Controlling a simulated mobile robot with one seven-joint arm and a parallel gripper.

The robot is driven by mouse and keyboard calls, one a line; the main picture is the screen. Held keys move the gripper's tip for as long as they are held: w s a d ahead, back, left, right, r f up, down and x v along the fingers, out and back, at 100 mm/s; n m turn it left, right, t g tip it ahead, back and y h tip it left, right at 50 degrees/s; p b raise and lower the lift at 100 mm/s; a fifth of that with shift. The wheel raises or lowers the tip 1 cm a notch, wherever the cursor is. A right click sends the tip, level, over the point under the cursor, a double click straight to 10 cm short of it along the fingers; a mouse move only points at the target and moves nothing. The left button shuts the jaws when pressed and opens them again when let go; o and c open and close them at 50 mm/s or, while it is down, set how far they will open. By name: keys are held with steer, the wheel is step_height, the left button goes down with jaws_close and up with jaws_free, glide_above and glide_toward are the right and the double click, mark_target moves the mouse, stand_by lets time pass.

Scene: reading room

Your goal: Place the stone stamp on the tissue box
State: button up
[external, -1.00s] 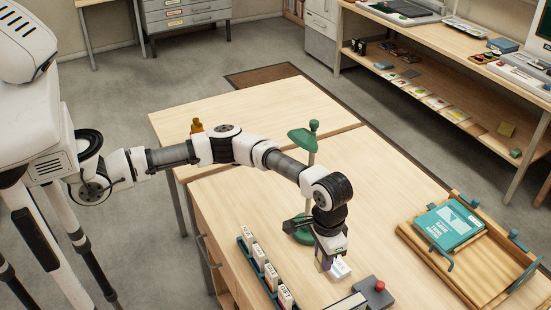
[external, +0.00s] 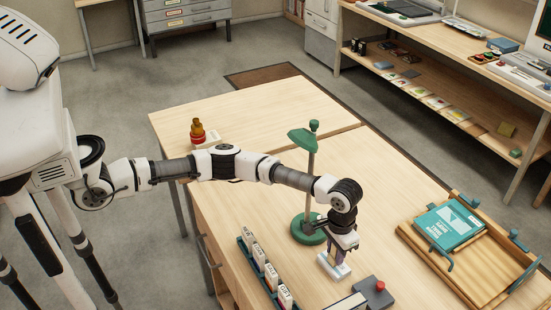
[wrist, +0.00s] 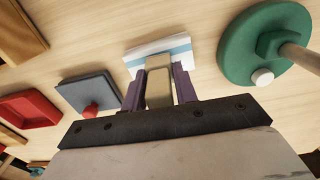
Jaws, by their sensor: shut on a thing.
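The stone stamp (wrist: 158,88) is a khaki-grey block held between the purple fingers of my gripper (wrist: 158,82) in the wrist view. The tissue box (wrist: 160,50) is white with a blue band and lies just beyond the stamp, partly hidden by it. In the external view, my gripper (external: 338,257) is shut and points down over the tissue box (external: 328,268), near the green lamp base. The stamp is mostly hidden by the fingers there. I cannot tell whether the stamp touches the box.
The green lamp (external: 305,230) stands close behind my gripper. A rack of white labelled boxes (external: 265,268) is left of the tissue box, and a grey block with a red knob (external: 379,287) is right. A wooden tray with a teal book (external: 450,226) lies farther right.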

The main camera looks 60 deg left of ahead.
steer(key=shift+f, duration=0.15)
steer(key=o, duration=1)
steer(key=shift+o, duration=0.2)
steer(key=shift+r+b, duration=0.7)
steer(key=shift+r, duration=1.5)
